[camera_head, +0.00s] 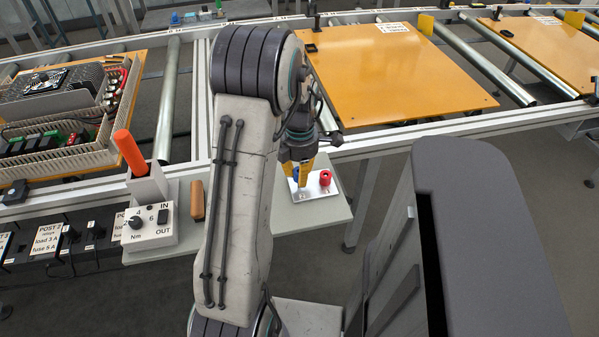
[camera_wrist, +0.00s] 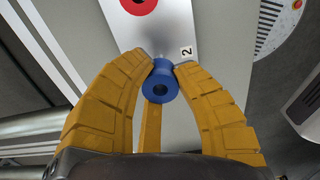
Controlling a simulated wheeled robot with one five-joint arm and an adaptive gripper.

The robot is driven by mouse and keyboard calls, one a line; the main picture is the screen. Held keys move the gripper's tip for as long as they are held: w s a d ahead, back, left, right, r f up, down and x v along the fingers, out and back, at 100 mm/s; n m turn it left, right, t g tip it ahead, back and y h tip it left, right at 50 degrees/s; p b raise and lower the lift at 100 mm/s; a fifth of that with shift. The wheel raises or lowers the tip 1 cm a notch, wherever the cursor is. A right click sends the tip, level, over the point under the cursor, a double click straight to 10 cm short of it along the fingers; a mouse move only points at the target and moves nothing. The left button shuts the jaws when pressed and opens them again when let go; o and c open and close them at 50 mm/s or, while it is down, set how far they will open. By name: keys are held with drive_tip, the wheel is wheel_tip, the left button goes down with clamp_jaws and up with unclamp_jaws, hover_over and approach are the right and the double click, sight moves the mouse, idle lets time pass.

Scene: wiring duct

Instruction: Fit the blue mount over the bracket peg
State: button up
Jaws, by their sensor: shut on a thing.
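The blue mount (camera_wrist: 160,85) is a small round spool with a dark central hole, between the yellow fingertips of my gripper (camera_wrist: 160,68) in the wrist view. The fingers are shut on it from both sides. In the head view my gripper (camera_head: 303,172) points down at a small white plate (camera_head: 318,191), and a bit of the blue mount (camera_head: 296,173) shows beside the fingers. I cannot tell whether the mount touches the plate. A red mount (camera_head: 325,177) stands on the same plate; it also shows in the wrist view (camera_wrist: 139,4). I cannot make out the bracket peg.
The plate lies on a grey shelf (camera_head: 285,222). A box with a dial (camera_head: 150,226) and an orange-handled tool (camera_head: 130,152) stand left. Behind, an orange board (camera_head: 400,75) lies on a roller conveyor; a wired duct panel (camera_head: 65,105) is at left.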

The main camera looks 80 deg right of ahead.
drive_tip(key=shift+f+b, duration=1.25)
drive_tip(key=shift+f, duration=0.45)
drive_tip(key=o, duration=1)
drive_tip(key=shift+c, duration=0.2)
drive_tip(key=shift+r, duration=0.1)
wheel_tip(320, 180, up, 12)
idle(0.4)
